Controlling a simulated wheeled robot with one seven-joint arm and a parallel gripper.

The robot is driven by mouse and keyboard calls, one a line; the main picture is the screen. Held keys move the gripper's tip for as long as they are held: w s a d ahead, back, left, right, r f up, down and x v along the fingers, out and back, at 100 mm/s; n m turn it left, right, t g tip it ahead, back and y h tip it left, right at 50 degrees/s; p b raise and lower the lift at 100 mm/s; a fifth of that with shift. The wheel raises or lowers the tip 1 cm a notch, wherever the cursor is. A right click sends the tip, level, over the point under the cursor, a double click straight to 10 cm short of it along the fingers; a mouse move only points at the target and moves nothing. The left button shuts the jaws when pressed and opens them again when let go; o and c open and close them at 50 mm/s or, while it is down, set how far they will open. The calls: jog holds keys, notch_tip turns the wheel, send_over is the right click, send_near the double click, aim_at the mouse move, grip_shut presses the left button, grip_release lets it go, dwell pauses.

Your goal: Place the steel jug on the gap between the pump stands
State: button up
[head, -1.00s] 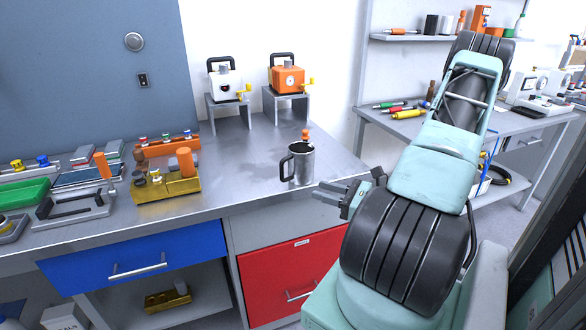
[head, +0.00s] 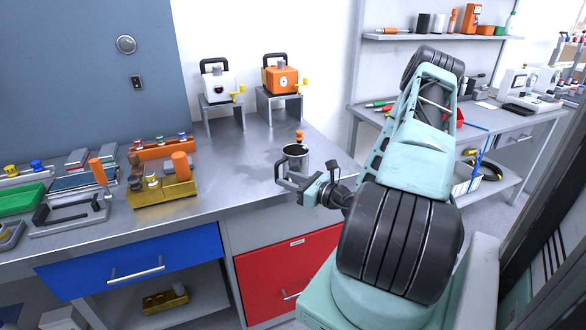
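The steel jug (head: 297,157) stands upright on the steel bench top near its front right corner, with its black handle (head: 280,171) toward the left. An orange-topped item (head: 299,136) shows just behind its rim. My gripper (head: 291,187) is at the jug's front, low and close to the handle, and covers the jug's lower part. I cannot tell whether its fingers touch the handle or are spread. Two grey pump stands stand at the back of the bench: the left stand (head: 205,101) carries a white pump (head: 217,86), the right stand (head: 262,93) an orange pump (head: 280,80). A gap separates them.
A brass block with orange knob (head: 165,193), an orange rack (head: 160,149), a green tray (head: 20,199) and a grey handled fixture (head: 68,214) crowd the bench's left. Bench surface between the jug and stands is mostly clear. A second bench (head: 500,122) stands right.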

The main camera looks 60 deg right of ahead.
aim_at(277, 174)
jog(key=w+p, duration=0.1)
jog(key=w, duration=0.4)
grip_shut()
jog(key=shift+r, duration=0.1)
